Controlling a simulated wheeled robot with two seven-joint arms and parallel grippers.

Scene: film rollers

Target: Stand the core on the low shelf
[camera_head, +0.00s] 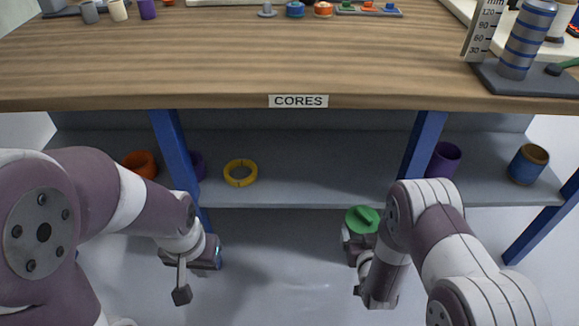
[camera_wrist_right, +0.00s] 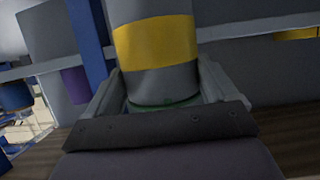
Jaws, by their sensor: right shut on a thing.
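The core (camera_wrist_right: 158,45) is a grey cylinder with a broad yellow band and green at one end, seen between the jaws in the right wrist view. In the head view its green top (camera_head: 362,219) faces up, in front of the low shelf's front edge. My right gripper (camera_head: 360,247) is shut on it. The low shelf (camera_head: 310,170) is a grey board under the table, and its middle right part is bare. My left gripper (camera_head: 200,268) hangs in front of the shelf at the left, away from the core; its jaw opening is unclear.
A yellow ring (camera_head: 240,173) lies on the shelf. An orange core (camera_head: 140,163) stands left; a purple core (camera_head: 445,159) and a blue core (camera_head: 528,164) stand right. Blue posts (camera_head: 175,150) (camera_head: 423,145) and the tabletop edge (camera_head: 200,103) bound the space. A "CORES" label (camera_head: 298,101) marks the edge.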

